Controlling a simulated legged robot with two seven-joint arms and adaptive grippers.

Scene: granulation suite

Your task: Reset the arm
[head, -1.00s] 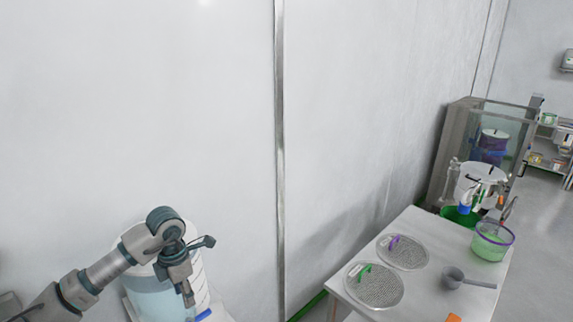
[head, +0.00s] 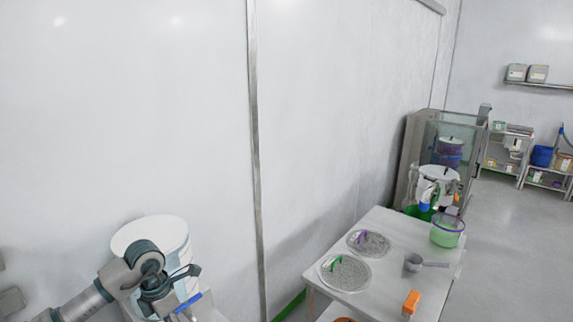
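My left arm comes in from the lower left of the head view. My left gripper (head: 184,293) is at the end of it, in front of a large white bucket (head: 150,233). The fingers are small and partly overlapped by the wrist, so I cannot tell whether they are open or shut. A blue item (head: 188,302) shows right at the gripper; I cannot tell whether it is held or lies behind. My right gripper is not in view.
A white table (head: 385,285) at right carries two round mesh sieves (head: 345,277) (head: 368,246), a grey scoop (head: 413,262), an orange block (head: 411,301) and a green-filled tub (head: 447,234). A glass-fronted cabinet (head: 452,130) stands behind. Grey floor is clear at far right.

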